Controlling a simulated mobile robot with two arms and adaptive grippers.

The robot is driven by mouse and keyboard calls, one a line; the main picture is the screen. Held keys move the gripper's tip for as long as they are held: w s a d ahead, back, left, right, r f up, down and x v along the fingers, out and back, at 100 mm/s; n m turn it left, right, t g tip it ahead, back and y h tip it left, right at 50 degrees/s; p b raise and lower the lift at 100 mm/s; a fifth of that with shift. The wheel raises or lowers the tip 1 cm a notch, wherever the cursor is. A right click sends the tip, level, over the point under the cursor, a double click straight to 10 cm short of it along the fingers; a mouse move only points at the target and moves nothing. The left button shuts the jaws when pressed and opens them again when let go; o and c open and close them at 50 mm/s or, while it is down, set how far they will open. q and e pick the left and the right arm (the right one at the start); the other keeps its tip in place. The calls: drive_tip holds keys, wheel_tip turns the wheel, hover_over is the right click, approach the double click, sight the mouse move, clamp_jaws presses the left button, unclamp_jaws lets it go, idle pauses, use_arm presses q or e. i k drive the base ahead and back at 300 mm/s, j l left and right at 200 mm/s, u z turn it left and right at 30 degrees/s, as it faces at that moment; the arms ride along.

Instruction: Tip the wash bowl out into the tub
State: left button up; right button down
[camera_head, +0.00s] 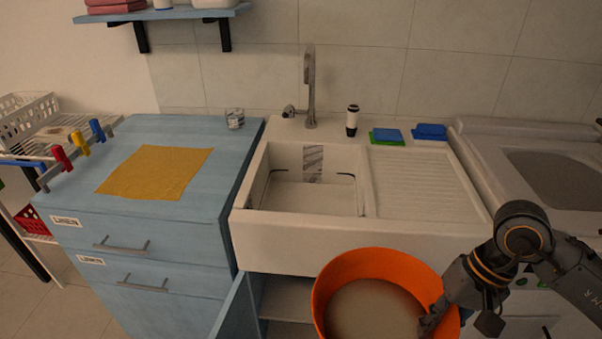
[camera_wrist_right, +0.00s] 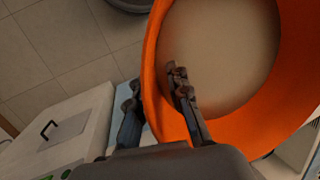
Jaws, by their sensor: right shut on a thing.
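An orange wash bowl (camera_head: 335,277) with murky greyish-brown water (camera_head: 372,312) in it is in front of the sink, at the bottom of the head view. My right gripper (camera_head: 432,322) is shut on the bowl's right rim. In the right wrist view the gripper (camera_wrist_right: 155,100) has one finger inside the bowl (camera_wrist_right: 158,75) and one outside. The bowl looks about level there. A dark round vessel shows partly at the top of the right wrist view (camera_wrist_right: 130,4); I cannot tell if it is the tub. My left gripper is not in view.
A white sink (camera_head: 300,195) with a tap (camera_head: 310,90) and ribbed drainer stands behind the bowl. A blue cabinet with a yellow cloth (camera_head: 155,172) is to the left. A blue door (camera_head: 235,308) stands open below the sink. A white machine is at the right.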

sight(419, 201)
drive_tip(key=l+u, duration=0.15)
drive_tip(key=u, duration=0.2)
drive_tip(key=l+u, duration=0.2)
drive_tip(key=u, duration=0.15)
drive_tip(key=l+u, duration=0.2)
drive_tip(key=u, duration=0.15)
drive_tip(key=k+l+u, duration=0.1)
drive_tip(key=l, duration=0.35)
drive_tip(key=k+l+u, duration=0.15)
drive_tip(key=l, duration=0.25)
drive_tip(key=k+l+u, duration=0.1)
drive_tip(key=l, duration=0.35)
drive_tip(key=k+l+u, duration=0.1)
drive_tip(key=l, duration=0.3)
